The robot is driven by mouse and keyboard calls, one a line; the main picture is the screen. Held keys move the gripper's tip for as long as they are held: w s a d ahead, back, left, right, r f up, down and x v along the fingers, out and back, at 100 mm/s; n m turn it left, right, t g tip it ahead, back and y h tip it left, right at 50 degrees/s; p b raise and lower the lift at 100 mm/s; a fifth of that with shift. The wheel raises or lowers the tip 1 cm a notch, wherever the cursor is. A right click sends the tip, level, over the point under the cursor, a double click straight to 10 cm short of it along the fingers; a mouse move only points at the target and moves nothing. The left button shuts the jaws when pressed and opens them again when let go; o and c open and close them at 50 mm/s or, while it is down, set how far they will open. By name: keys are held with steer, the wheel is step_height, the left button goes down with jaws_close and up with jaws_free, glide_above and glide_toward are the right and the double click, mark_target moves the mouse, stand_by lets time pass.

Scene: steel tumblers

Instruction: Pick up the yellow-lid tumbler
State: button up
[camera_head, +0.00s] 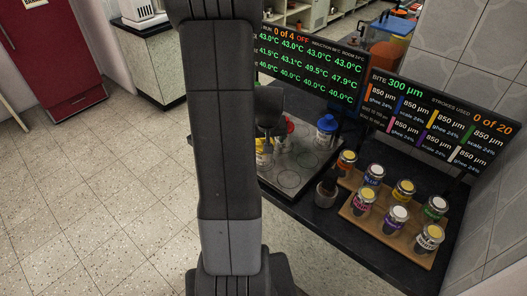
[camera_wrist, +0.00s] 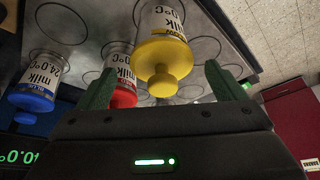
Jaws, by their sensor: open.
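The yellow-lid tumbler (camera_wrist: 166,52) is steel with a label and a knobbed yellow lid. It fills the upper middle of the wrist view, lid towards me. In the head view the yellow-lid tumbler (camera_head: 262,158) is partly hidden behind my arm. My gripper (camera_wrist: 160,82) is open, its two green fingers spread, with the yellow knob showing between them. I see no contact, and depth is hard to judge. The red-lid tumbler (camera_wrist: 122,92) is close on the left in the wrist view, partly behind the left finger. The blue-lid tumbler (camera_wrist: 34,98) is farther left.
The tumblers stand on a grey plate with marked circles (camera_head: 289,179). To its right on the dark counter, a wooden tray (camera_head: 356,214) holds several small jars. Two display panels (camera_head: 311,66) stand behind. A red cabinet (camera_head: 50,50) is at far left, beyond open floor.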

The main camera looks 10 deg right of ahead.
mark_target(264, 161)
steer(key=shift+p+x, duration=0.65)
steer(key=shift+x, duration=1.95)
steer(key=shift+a, duration=0.15)
steer(key=c, duration=1.3)
steer(key=shift+r, duration=0.15)
